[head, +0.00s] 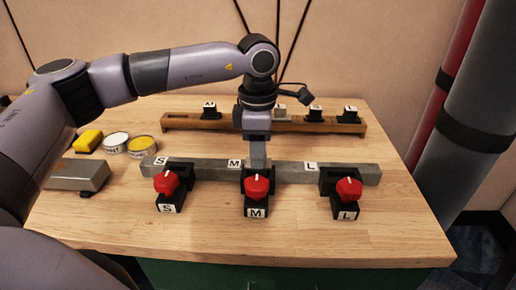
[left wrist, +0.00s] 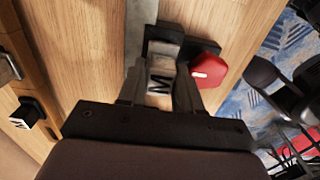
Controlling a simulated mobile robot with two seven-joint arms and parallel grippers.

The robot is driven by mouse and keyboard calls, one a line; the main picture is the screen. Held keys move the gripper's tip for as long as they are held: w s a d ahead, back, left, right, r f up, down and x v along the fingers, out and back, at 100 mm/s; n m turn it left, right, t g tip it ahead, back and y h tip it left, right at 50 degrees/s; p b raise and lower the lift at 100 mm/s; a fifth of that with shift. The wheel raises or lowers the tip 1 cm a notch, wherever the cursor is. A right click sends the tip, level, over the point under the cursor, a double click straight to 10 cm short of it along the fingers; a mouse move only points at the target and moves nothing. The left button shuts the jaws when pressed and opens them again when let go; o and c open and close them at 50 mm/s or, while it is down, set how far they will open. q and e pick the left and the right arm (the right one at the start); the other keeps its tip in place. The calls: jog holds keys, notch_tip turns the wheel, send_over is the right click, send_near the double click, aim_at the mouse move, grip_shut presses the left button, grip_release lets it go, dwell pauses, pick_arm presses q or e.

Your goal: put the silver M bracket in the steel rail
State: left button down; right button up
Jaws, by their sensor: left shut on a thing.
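My left gripper (head: 257,145) points down over the middle of the steel rail (head: 205,170) and is shut on the silver M bracket (head: 258,153). The bracket's grey body stands upright, its lower end at the rail; how deep it sits is hidden by the red knob and clamp. In the left wrist view the fingers (left wrist: 160,92) close on both sides of a piece with an M label (left wrist: 160,82). The rail has S, M and L labels, and M (head: 235,163) is just left of the bracket. My right gripper is not in view.
Three black clamps with red knobs, S (head: 167,184), M (head: 257,188) and L (head: 348,190), line the rail's front. A wooden rail (head: 185,122) with several black-topped pieces lies behind. Tins (head: 116,142), a yellow item (head: 89,140) and a grey block (head: 78,175) are left. Front table is clear.

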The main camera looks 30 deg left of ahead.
pick_arm(q)
jog(key=shift+f, duration=0.1)
dwell(0.3)
jog(key=shift+f+b, duration=0.55)
jog(key=shift+f, duration=0.15)
jog(key=c, duration=0.7)
grip_release()
jog(key=o, duration=0.4)
jog(key=shift+f, duration=0.15)
jog(key=shift+c, duration=0.2)
jog(key=shift+s+d, duration=0.1)
jog(key=shift+s, duration=0.05)
jog(key=shift+c, duration=0.6)
